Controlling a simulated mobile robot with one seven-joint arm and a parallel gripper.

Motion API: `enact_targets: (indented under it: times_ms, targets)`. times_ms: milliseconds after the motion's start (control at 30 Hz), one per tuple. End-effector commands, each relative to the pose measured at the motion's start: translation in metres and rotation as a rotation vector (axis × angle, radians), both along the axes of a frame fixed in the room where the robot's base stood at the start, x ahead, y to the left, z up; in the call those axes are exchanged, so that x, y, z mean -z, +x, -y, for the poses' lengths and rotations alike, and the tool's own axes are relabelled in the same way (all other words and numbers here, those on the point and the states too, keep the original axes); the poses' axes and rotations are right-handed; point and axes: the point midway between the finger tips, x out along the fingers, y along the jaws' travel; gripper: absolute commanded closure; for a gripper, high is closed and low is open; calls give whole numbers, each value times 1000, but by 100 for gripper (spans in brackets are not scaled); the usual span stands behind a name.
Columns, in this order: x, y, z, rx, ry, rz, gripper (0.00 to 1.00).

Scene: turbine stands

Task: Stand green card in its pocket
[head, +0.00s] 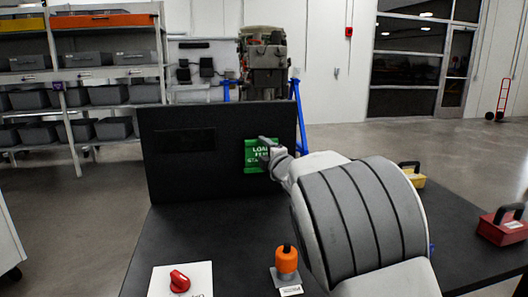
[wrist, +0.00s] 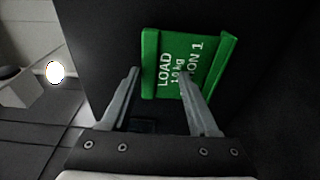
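A green card (head: 251,160) with white lettering stands against the upright black panel (head: 215,180), right of the panel's middle. In the wrist view the card (wrist: 170,55) looks tilted and has raised green strips along its left and right sides. In the head view my gripper (head: 265,150) covers part of the card. I cannot tell whether it touches. No separate pocket can be made out clearly.
A dark rectangle (head: 187,140) shows on the panel's left half. On the black table (head: 225,240) are a white plate with a red knob (head: 179,281), an orange-topped piece (head: 287,262), a yellow block (head: 412,175) and a red block (head: 502,227). My arm hides the table's middle right.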

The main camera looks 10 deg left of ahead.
Motion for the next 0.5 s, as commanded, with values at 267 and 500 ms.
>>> enact_targets:
  times_ms: [267, 500]
  targets:
    - [-1, 0, 0, 0, 1, 2, 31]
    - [-1, -9, 7, 1, 3, 3, 31]
